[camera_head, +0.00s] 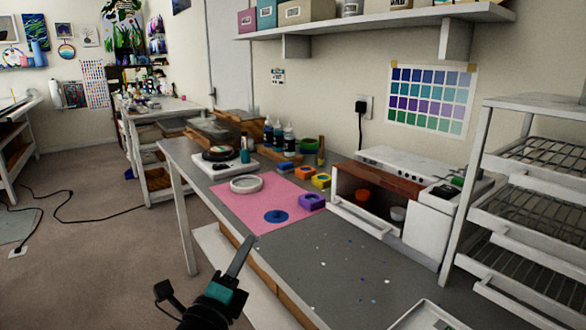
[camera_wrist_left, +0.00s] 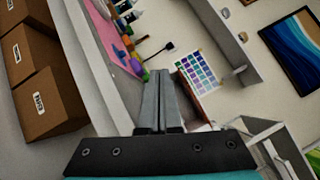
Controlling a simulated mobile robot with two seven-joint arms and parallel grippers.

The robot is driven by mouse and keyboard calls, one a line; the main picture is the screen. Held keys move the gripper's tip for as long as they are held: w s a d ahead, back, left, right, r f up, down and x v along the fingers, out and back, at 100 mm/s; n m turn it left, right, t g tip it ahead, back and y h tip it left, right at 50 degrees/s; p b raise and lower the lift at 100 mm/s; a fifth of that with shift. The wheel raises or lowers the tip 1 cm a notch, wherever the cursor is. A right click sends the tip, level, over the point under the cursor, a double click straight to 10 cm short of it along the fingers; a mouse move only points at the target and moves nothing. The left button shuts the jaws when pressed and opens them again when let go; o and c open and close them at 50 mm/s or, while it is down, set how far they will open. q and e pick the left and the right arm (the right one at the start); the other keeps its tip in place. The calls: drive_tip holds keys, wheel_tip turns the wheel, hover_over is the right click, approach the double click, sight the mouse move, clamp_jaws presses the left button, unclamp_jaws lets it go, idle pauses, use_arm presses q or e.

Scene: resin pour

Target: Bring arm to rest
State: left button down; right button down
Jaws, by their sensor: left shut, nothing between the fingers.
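My left gripper (camera_head: 243,250) is shut and empty. In the head view its arm comes in from the bottom, left of the middle, and the fingers point up beside the front edge of the grey worktable (camera_head: 340,265). In the left wrist view the two fingers (camera_wrist_left: 162,82) lie together with nothing between them. The gripper appears apart from everything on the table. My right gripper is not in view.
A pink mat (camera_head: 239,207) carries a white ring-shaped mould (camera_head: 246,184), a blue disc (camera_head: 276,216) and a purple block (camera_head: 311,201). A white oven-like box (camera_head: 418,232) stands open at right, beside a wire-shelf rack (camera_head: 530,205). Floor at left is mostly clear.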

use_arm(q)
drive_tip(key=s+a+f+n+g+y, duration=0.4)
drive_tip(key=s+a+f+n, duration=0.15)
drive_tip(key=f+n, duration=0.3)
drive_tip(key=s+a+f+n+g+y, duration=0.4)
drive_tip(key=s+f+n, duration=0.3)
drive_tip(key=n, duration=0.2)
drive_tip(key=s+d+f+n+g+h, duration=0.1)
drive_tip(key=s+f+n+g, duration=0.25)
drive_tip(key=s, duration=0.55)
drive_tip(key=s+d+f+n+g+h, duration=0.1)
drive_tip(key=s+f+n+g+h, duration=0.3)
drive_tip(key=s, duration=0.6)
wheel_tip(320, 180, down, 20)
drive_tip(key=a+m+g+y, duration=0.1)
drive_tip(key=a+m+y, duration=0.1)
drive_tip(key=y, duration=0.1)
drive_tip(key=s+a+f+p, duration=0.1)
drive_tip(key=s+a+f, duration=0.4)
drive_tip(key=s+f, duration=0.6)
wheel_tip(320, 180, down, 2)
drive_tip(key=shift+g, duration=0.35)
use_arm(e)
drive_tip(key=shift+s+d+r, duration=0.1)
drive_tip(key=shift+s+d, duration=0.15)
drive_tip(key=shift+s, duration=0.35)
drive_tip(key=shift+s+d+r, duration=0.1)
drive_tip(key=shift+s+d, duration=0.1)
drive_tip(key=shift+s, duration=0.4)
